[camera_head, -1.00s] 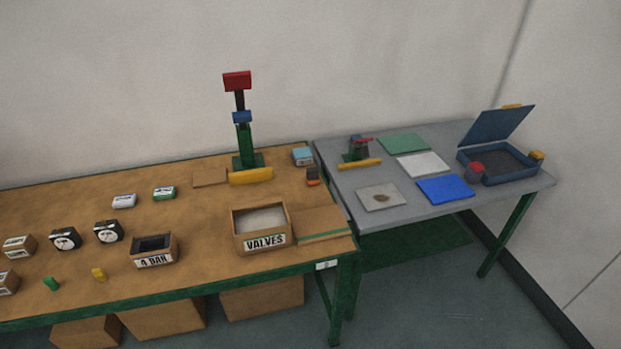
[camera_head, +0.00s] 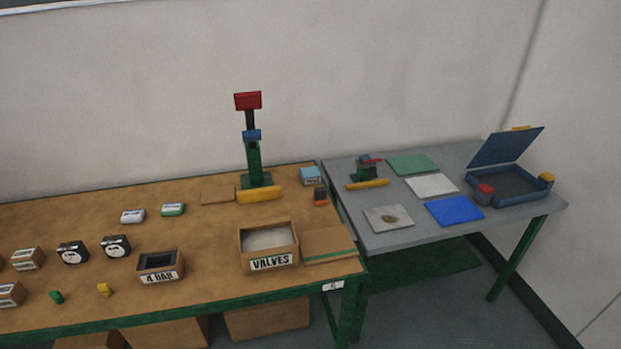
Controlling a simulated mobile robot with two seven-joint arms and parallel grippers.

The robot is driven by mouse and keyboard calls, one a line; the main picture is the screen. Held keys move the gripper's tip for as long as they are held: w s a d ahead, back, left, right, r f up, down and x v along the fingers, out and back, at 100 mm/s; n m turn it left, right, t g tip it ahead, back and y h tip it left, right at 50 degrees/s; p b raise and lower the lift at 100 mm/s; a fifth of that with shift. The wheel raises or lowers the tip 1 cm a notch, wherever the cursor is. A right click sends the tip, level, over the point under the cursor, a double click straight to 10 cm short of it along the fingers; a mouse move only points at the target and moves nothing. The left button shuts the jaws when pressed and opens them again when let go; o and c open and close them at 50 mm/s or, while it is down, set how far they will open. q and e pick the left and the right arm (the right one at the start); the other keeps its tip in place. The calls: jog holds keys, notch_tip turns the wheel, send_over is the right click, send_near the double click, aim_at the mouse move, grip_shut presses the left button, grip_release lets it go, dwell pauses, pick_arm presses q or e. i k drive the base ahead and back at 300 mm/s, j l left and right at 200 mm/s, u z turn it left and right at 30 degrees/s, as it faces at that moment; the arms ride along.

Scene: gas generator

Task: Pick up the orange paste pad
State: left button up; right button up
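A small block with a dark top and an orange lower part (camera_head: 320,197) stands near the right back edge of the brown workbench (camera_head: 205,232). It is the only clearly orange thing that I can make out, and I cannot tell for certain that it is the paste pad. A light blue box (camera_head: 311,176) stands just behind it. Neither of my grippers shows in the head view.
A green post with a red top (camera_head: 250,140) and a yellow bar (camera_head: 261,195) stand left of the block. The VALVES box (camera_head: 270,262) and a brown board (camera_head: 330,241) lie in front. The grey table (camera_head: 400,237) adjoins right, holding coloured sheets and an open blue case (camera_head: 512,187).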

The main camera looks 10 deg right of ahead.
aim_at(320, 193)
jog(key=i+l+u, duration=0.35)
jog(key=l, duration=0.3)
jog(key=i+l+u, duration=0.15)
jog(key=l, duration=0.25)
jog(key=i+l+u, duration=0.2)
jog(key=l, duration=0.2)
jog(key=i+l+u, duration=0.15)
jog(key=l, duration=0.25)
jog(key=i, duration=0.05)
